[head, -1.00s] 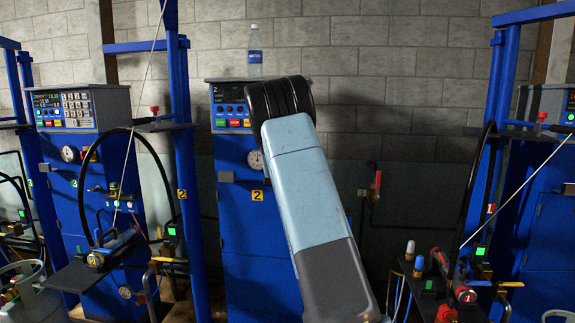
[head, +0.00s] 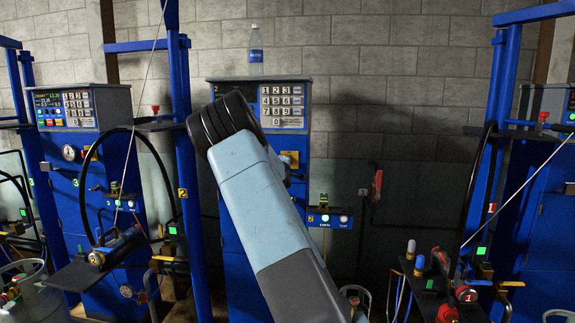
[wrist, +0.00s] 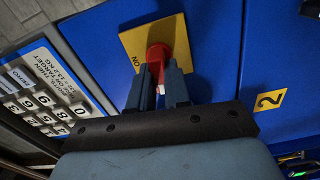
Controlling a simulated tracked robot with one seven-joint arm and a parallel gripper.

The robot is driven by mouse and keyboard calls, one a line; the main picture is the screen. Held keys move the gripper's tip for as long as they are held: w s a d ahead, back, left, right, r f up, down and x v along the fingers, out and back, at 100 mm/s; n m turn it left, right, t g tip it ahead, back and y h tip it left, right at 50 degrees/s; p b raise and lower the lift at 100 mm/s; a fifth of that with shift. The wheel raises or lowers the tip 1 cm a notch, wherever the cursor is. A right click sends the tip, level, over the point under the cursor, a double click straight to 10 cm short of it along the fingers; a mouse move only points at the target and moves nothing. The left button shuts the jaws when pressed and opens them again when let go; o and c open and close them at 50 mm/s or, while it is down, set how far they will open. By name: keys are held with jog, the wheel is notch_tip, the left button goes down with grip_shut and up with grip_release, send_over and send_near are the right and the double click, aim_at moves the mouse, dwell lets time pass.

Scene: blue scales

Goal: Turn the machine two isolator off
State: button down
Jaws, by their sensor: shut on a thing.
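The machine two isolator is a red knob (wrist: 158,54) on a yellow plate (wrist: 183,38) on the blue cabinet front, in the wrist view. The word ON stands on the plate, left of the knob. My gripper (wrist: 159,76) is shut on the red knob, one finger on each side. The fingers hide part of the knob, and its exact pointing direction is hard to tell. In the head view the blue machine two cabinet (head: 232,258) stands behind my arm. The yellow plate (head: 293,154) shows only partly there; my gripper is hidden behind my arm.
A keypad (head: 282,104) is on the cabinet's upper front, and a bottle (head: 256,45) stands on top. Blue posts (head: 180,120) rise at left. A red-handled lever (head: 377,188) is on the wall.

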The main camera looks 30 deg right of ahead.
jog(key=shift+a+f+n, duration=0.15)
jog(key=shift+f+n, duration=0.05)
jog(key=shift+n, duration=0.4)
jog(key=c, duration=1.1)
grip_release()
jog(key=v, duration=1.3)
jog(key=shift+s+a, duration=0.2)
jog(key=shift+s, duration=0.05)
